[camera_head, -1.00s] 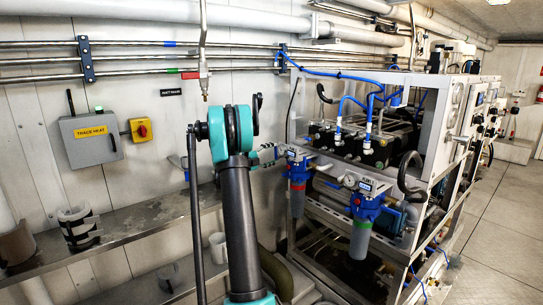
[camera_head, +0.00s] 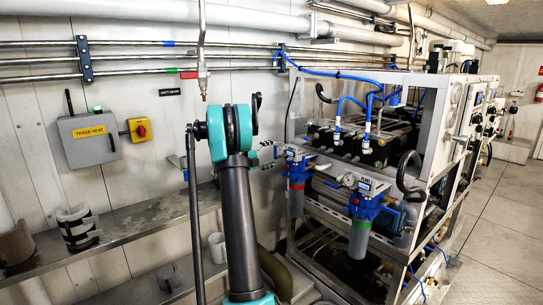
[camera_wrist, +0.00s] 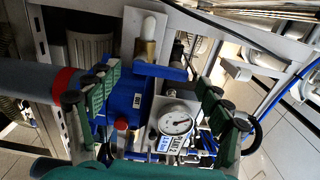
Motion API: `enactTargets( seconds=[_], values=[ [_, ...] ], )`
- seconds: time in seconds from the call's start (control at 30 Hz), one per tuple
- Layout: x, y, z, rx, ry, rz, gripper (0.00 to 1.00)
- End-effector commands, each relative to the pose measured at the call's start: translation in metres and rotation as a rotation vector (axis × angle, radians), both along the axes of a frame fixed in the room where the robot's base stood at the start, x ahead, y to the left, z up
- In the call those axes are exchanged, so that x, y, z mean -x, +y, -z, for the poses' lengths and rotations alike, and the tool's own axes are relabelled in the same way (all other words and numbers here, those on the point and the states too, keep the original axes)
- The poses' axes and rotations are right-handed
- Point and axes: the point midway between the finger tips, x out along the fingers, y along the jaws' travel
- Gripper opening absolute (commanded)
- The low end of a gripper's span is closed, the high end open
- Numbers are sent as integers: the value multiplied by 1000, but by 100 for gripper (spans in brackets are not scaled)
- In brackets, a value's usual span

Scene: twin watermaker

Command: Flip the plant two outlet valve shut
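In the wrist view, a blue lever handle (camera_wrist: 160,71) lies across the picture below a brass fitting with a white cap (camera_wrist: 148,36). It sits on a blue filter head (camera_wrist: 128,100); a round gauge (camera_wrist: 177,121) and a small plant label (camera_wrist: 168,145) are close by. My gripper (camera_wrist: 160,84) is open, with green-padded fingers left and right of the handle and clear space between them. In the head view, my gripper (camera_head: 265,153) is partly hidden by my arm, beside the left filter (camera_head: 297,172) with a red ring. Contact with the handle cannot be told.
A second blue filter (camera_head: 362,225) stands to the right on the metal frame (camera_head: 415,185). Blue hoses (camera_head: 345,103) and a black hose (camera_head: 408,165) run nearby. A shelf (camera_head: 140,225) and wall pipes (camera_head: 130,60) are at left. The floor (camera_head: 500,230) at right is clear.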

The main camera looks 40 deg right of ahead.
Motion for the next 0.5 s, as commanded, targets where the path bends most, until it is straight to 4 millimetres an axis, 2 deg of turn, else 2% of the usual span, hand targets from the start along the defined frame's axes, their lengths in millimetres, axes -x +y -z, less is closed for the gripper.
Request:
enactTargets(
  seconds=[0.27,0.37,0.5],
  values=[
    [0,2,0,-1,0,0,79],
    [0,11,0,-1,0,-1,79],
    [2,34,0,-1,0,-3,79]
  ],
)
